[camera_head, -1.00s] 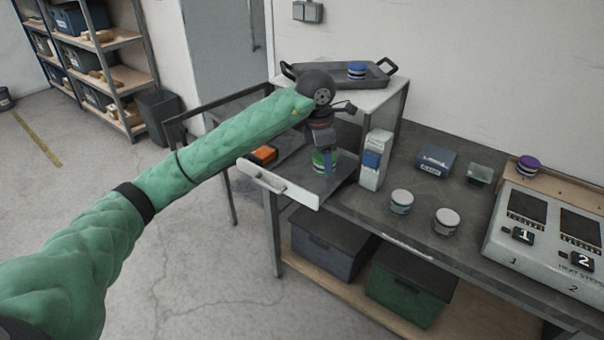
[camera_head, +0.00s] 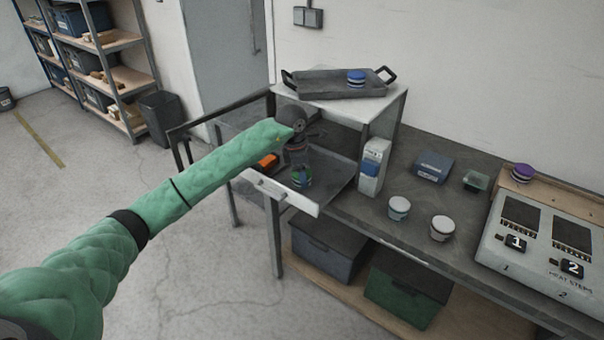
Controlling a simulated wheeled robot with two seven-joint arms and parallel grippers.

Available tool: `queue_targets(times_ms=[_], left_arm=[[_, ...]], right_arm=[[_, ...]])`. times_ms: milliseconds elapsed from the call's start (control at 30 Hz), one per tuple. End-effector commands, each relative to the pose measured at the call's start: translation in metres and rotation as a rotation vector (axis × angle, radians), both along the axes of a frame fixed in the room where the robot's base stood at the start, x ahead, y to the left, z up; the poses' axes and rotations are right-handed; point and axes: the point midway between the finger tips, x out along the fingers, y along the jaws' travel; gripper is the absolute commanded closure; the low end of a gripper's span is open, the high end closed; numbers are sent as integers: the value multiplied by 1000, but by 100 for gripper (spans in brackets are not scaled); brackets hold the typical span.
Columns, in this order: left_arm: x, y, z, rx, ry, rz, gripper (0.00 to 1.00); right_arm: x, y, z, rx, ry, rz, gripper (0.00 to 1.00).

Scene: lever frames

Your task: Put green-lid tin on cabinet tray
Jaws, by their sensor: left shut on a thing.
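My left gripper (camera_head: 300,168) is shut on the green-lid tin (camera_head: 302,181), over the open drawer (camera_head: 330,178) of the cabinet. The gripper hides much of the tin, and I cannot tell whether the tin touches the drawer floor. The dark cabinet tray (camera_head: 318,86), with a raised handle at each end, lies on the light cabinet top (camera_head: 375,105). A blue-lid tin (camera_head: 356,78) stands on the right part of the tray; the tray's left part is bare. My right gripper is not in view.
An orange object (camera_head: 268,161) lies in the drawer, left of the gripper. A white-and-blue carton (camera_head: 371,167) stands right of the drawer. Two white-lid tins (camera_head: 399,207) (camera_head: 442,228), a blue box (camera_head: 433,167) and a numbered panel (camera_head: 540,240) are on the bench.

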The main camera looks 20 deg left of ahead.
Motion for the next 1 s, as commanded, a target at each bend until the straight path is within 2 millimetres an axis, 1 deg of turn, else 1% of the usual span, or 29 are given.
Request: queue_targets(times_ms=[100, 233, 500, 867, 900, 1000], left_arm=[[0, 0, -7, -1, -1, -1, 69], [0, 0, -10, 0, -1, -1, 69], [0, 0, -11, 0, -1, -1, 69], [0, 0, -13, 0, -1, -1, 69], [0, 0, -13, 0, -1, -1, 40], [0, 0, -13, 0, -1, -1, 22]], right_arm=[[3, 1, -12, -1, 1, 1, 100], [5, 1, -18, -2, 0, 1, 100], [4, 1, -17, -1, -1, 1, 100], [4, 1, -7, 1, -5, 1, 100], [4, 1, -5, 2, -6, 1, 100], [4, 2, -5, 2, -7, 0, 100]])
